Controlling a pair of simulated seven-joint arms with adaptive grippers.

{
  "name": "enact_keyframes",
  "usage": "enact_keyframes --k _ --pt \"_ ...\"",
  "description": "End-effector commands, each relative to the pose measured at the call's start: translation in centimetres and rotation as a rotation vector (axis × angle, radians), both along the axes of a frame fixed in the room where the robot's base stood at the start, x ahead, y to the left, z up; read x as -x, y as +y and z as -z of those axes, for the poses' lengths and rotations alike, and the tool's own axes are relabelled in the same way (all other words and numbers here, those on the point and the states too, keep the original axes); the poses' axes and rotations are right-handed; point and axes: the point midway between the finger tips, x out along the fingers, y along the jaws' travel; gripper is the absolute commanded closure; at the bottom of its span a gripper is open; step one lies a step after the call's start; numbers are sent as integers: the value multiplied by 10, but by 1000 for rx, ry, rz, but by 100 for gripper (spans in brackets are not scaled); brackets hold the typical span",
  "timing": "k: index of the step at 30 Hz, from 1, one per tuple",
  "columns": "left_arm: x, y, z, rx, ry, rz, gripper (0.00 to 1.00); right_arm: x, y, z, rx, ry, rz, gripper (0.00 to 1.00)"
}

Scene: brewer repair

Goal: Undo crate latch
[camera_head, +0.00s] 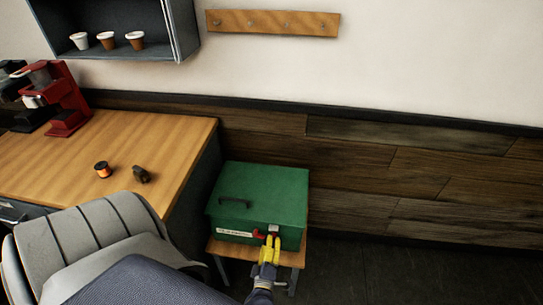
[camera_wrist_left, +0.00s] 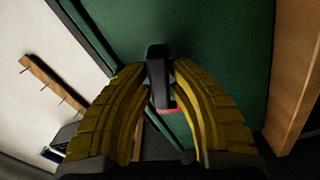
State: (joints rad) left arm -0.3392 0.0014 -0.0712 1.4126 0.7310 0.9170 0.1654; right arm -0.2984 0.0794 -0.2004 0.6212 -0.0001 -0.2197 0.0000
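A green crate (camera_head: 262,188) with a dark handle on its lid sits on a small wooden stand. Its latch (camera_head: 274,228) is a small grey and red fitting on the front face. My left gripper (camera_head: 271,241), with yellow fingers, is right at the latch. In the left wrist view the latch (camera_wrist_left: 158,68) looks dark with a red lower edge, and it lies between the two fingertips, one on each side. The gap is about as wide as the latch; I cannot tell whether the fingers press on it. My right gripper is not in view.
The wooden stand (camera_head: 228,248) is barely wider than the crate. A wooden counter (camera_head: 130,150) on the left carries a red brewer (camera_head: 68,98), an orange-and-black spool (camera_head: 103,169) and a small dark part (camera_head: 141,174). A grey chair-like shape (camera_head: 85,245) fills the lower left. Floor to the right is clear.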

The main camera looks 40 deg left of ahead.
Motion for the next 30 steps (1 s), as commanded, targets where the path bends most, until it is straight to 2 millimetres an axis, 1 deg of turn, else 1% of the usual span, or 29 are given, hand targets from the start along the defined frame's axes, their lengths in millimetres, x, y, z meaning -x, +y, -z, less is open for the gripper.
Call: enact_keyframes --k 2,9,13,17,24,30 --pt "0 0 0 -1 -1 0 73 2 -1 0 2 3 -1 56" --pt "1 0 0 -2 1 0 73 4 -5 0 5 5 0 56" --pt "7 -4 1 -1 3 0 73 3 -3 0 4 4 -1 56" --pt "22 -14 1 1 3 1 73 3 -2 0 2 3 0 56" --pt "58 -36 1 1 3 0 73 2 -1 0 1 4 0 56" --pt "83 -51 0 -1 2 1 73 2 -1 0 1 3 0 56"
